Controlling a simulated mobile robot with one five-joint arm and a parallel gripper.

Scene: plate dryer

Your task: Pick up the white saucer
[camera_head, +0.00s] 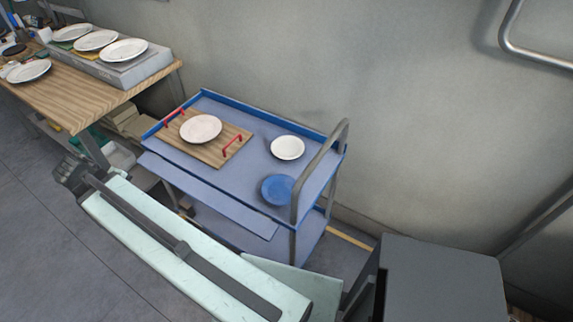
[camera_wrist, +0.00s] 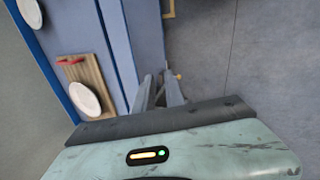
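A small white dish (camera_head: 287,147), which looks like the saucer, lies on the right half of the blue cart's top. It also shows at the upper left of the wrist view (camera_wrist: 30,12). A larger white plate (camera_head: 200,128) lies on a wooden tray with red handles; it shows in the wrist view too (camera_wrist: 85,99). My gripper (camera_head: 70,172) is in front of the cart's left end, well apart from both. In the wrist view its two fingers (camera_wrist: 159,90) stand apart with nothing between them.
The cart (camera_head: 255,160) has a raised blue rim and a grey push handle (camera_head: 322,165) at its right. A blue plate (camera_head: 278,189) lies near that handle. A wooden table (camera_head: 95,98) at the left holds several white plates. Floor is clear at the lower left.

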